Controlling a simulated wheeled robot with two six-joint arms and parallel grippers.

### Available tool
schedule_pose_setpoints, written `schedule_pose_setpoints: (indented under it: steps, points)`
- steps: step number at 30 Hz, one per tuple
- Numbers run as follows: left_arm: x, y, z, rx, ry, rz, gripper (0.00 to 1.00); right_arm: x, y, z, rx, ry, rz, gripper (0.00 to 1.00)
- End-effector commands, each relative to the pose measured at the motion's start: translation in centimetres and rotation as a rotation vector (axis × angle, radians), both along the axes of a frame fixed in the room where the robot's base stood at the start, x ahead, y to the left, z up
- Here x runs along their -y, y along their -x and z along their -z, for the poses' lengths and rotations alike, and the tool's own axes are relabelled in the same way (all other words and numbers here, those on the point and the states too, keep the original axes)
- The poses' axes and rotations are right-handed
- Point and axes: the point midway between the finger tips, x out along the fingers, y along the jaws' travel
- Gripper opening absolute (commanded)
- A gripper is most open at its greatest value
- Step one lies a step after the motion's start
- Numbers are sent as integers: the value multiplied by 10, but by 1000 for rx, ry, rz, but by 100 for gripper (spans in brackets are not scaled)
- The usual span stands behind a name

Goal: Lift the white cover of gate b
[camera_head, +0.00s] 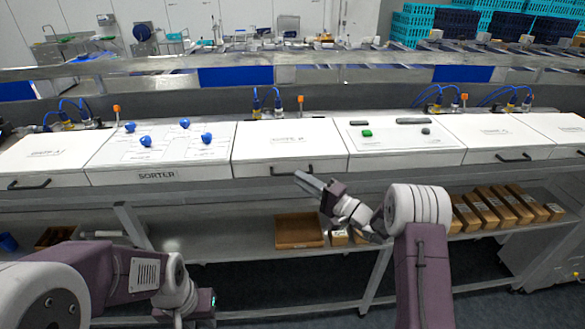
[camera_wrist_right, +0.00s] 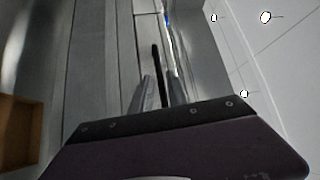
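The white cover (camera_head: 285,138) at the middle of the bench, which I take to be gate b, lies flat and closed; its lettering is too small to read surely. Its black handle (camera_head: 283,171) is on the front edge and also shows in the wrist view (camera_wrist_right: 156,62). My right gripper (camera_head: 302,180) is at the handle's right part, just in front of it. In the wrist view its fingers (camera_wrist_right: 160,92) are apart, with the handle's line running between them; contact cannot be told. My left gripper (camera_head: 200,308) is low at the bottom left, its fingers not clear.
The sorter panel (camera_head: 160,150) with blue knobs adjoins on the left, and a panel with a green button (camera_head: 367,133) on the right. Other white covers with handles flank them. Below is a shelf with a brown tray (camera_head: 299,231) and cartons (camera_head: 490,208).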

Motion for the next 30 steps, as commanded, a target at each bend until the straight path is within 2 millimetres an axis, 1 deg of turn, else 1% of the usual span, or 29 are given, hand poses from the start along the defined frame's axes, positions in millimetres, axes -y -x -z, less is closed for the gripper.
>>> schedule_pose_setpoints:
  steps: [1, 3, 6, 10, 16, 17, 18, 19, 30]
  points:
    - [0, 0, -11, 0, 0, 0, 36, -8, -7, -7, -1, 0, -2, 20]
    - [0, 0, -17, 0, 0, 0, 36, -17, -15, -7, -1, 1, -3, 20]
    - [0, 0, -22, 0, 0, 0, 36, -25, -24, -7, -1, 0, -2, 20]
    - [0, 0, -23, 0, 0, 0, 36, -30, -29, -6, -1, 0, 0, 20]
    - [0, 0, -22, 0, 0, 0, 36, -30, -30, -5, -3, 0, 0, 20]
    - [0, 0, -22, 0, 0, 0, 36, -30, -29, -5, -3, 0, 0, 14]
    - [0, 0, -22, 0, 0, 0, 36, -30, -30, -5, -2, 1, 0, 3]
    - [0, 0, -22, 0, 0, 0, 36, -30, -29, -5, -2, 1, 0, 0]
    - [0, 0, -22, 0, 0, 0, 36, -30, -29, -5, -4, 1, 0, 0]
